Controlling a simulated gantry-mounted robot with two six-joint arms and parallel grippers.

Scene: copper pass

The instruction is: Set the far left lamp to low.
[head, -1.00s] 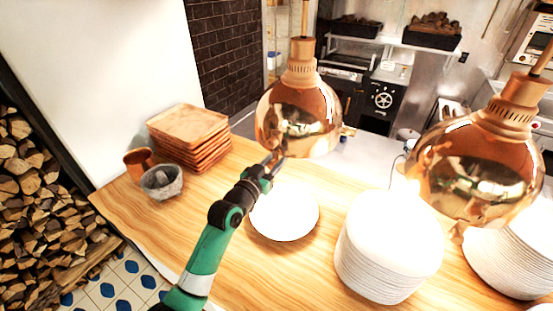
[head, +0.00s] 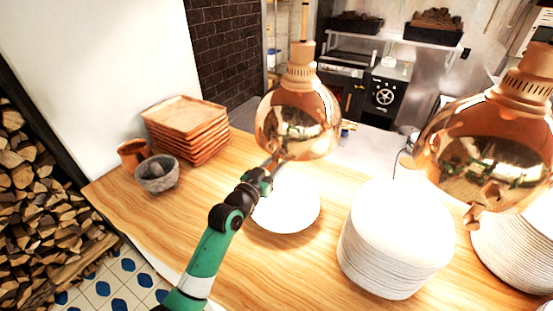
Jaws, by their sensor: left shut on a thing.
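The left copper lamp (head: 298,122) hangs on its rod above the wooden counter, and its light falls on a white plate (head: 287,207) below. My left gripper (head: 272,166) is at the lower left rim of this lamp. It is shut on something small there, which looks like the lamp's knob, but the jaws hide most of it. A second copper lamp (head: 490,145) hangs at the right, with a small copper knob (head: 473,216) under its rim. My right gripper is not in view.
A tall stack of white plates (head: 395,240) stands right of my left arm, and another stack (head: 515,250) is at the right edge. Wooden trays (head: 187,130), a copper cup (head: 132,152) and a stone mortar (head: 157,174) stand at the left. The counter's (head: 140,220) left front is clear.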

